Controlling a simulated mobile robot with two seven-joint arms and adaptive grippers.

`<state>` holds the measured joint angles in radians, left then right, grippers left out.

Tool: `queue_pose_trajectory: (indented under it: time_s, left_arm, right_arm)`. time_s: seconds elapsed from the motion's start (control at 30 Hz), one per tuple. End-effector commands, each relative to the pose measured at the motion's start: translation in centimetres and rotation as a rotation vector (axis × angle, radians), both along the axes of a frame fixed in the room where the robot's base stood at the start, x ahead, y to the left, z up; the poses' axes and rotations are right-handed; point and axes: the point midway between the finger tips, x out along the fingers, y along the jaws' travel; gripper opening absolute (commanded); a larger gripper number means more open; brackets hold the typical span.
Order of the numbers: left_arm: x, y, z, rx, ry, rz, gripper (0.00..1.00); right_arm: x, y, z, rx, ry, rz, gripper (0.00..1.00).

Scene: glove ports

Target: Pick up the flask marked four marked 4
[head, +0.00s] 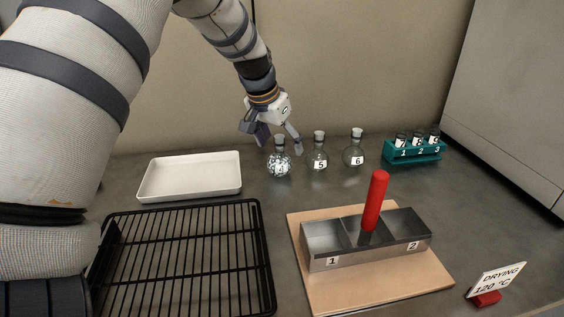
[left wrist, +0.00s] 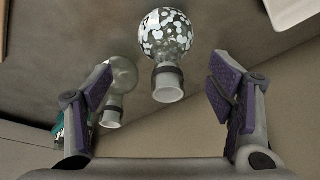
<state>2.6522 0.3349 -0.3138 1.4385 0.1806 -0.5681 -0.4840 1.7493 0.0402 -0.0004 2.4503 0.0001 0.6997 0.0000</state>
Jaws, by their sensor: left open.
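The flask marked 4 (head: 279,164) is round, clear and speckled white, with a grey collar and pale mouth. It stands upright at the left end of a row of three flasks. In the left wrist view the speckled flask (left wrist: 167,36) is at the top middle. My left gripper (head: 280,143) is open and empty above it. Its fingers show to either side of the neck in both views, and I see no contact. The flask marked 5 (head: 319,157) stands just right; it is partly behind a finger in the left wrist view (left wrist: 122,72). My right gripper is not in view.
The flask marked 6 (head: 354,155) and a teal rack (head: 413,153) of vials stand further right. A white tray (head: 190,194) lies left, and a black wire rack (head: 185,254) in front.

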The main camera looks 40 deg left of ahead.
Motion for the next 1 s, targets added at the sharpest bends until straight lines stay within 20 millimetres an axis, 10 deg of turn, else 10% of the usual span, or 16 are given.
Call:
queue_pose_trajectory:
  time_s: [0.57,0.83,1.0]
  left_arm:
    - [2.0,0.8,-5.3,0.001,-0.007,0.0,0.76]
    - [2.0,0.8,-5.3,0.001,-0.006,0.0,0.21]
    - [2.0,0.8,-5.3,0.001,-0.006,0.0,0.21]
  right_arm:
    - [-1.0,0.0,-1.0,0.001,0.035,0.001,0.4]
    - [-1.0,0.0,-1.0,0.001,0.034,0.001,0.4]
    - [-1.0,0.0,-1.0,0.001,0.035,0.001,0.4]
